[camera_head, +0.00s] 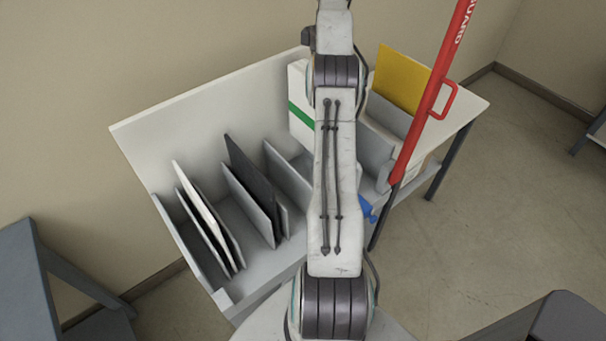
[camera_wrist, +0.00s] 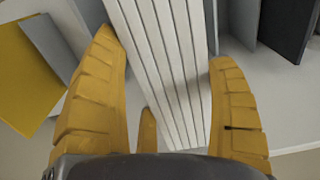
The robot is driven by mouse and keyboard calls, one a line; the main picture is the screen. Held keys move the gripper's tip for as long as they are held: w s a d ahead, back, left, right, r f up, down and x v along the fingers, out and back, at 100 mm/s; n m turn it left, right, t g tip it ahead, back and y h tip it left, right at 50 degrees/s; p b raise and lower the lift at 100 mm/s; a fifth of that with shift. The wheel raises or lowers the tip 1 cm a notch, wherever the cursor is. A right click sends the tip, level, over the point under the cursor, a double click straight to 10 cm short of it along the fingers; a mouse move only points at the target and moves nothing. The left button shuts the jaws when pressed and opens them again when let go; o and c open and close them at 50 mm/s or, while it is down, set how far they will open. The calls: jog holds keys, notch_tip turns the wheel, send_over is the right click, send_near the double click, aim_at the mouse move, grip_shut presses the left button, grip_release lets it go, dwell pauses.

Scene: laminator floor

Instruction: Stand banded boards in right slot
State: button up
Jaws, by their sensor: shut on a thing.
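The banded boards (camera_head: 299,112) are a white stack with a green band, upright at the back of the rack and partly hidden behind my arm. The wrist view shows the edges of the white stack (camera_wrist: 165,55) between the yellow fingers of my gripper (camera_wrist: 172,95), which is shut on it. My gripper is hidden in the head view. The grey slotted rack (camera_head: 178,222) has upright dividers. I cannot tell whether the stack's bottom touches the rack floor or which slot it is over.
White boards (camera_head: 205,213) and a dark board (camera_head: 250,175) stand in the rack's left slots. A yellow board (camera_head: 402,78) stands at the right. A red guard post (camera_head: 432,95) rises right of my arm. A blue item (camera_head: 367,208) shows beside my arm.

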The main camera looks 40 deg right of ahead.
aim_at(302, 116)
jog(key=shift+w+f, duration=0.15)
jog(key=shift+f, duration=4.3)
jog(key=shift+w+f, duration=0.1)
jog(key=shift+f, duration=4.5)
jog(key=o, duration=1.2)
jog(key=shift+c, duration=0.2)
